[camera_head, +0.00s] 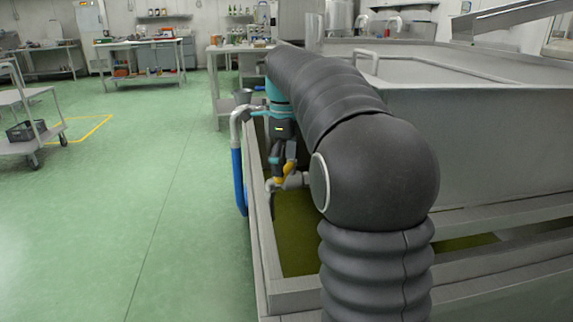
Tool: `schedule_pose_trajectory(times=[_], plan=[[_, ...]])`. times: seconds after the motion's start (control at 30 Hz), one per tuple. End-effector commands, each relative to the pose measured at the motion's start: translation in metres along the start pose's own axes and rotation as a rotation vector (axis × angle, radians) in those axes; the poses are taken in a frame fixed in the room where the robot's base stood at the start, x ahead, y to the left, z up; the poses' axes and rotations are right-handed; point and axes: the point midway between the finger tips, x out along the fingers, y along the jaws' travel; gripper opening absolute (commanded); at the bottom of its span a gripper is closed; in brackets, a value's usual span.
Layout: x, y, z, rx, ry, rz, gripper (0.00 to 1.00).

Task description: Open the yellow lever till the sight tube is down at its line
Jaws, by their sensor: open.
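My gripper (283,158) is small in the camera_head view, at the end of my dark arm, pointing down beside the metal tank. Its jaws are open. A yellow lever (288,169) shows right at the fingertips, above a grey pipe fitting (295,181). I cannot tell whether the fingers touch it. My arm hides part of the fitting and what lies right of it. I cannot make out the sight tube or its line.
A trough (261,240) with dark green liquid (296,225) lies below the gripper. A blue hose (240,182) on a grey bent pipe hangs at its left edge. A large metal vat (470,135) stands right. The green floor (130,190) at left is mostly clear, with a cart (36,127).

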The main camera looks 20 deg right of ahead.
Motion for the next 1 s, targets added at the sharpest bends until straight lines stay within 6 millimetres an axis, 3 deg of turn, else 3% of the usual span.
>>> schedule_pose_trajectory(times=[0.37, 1.0], plan=[[-0.006, 0.000, 0.001, -0.002, -0.001, -0.002, 1.00], [-0.104, 0.000, 0.000, -0.001, -0.001, -0.002, 1.00]])
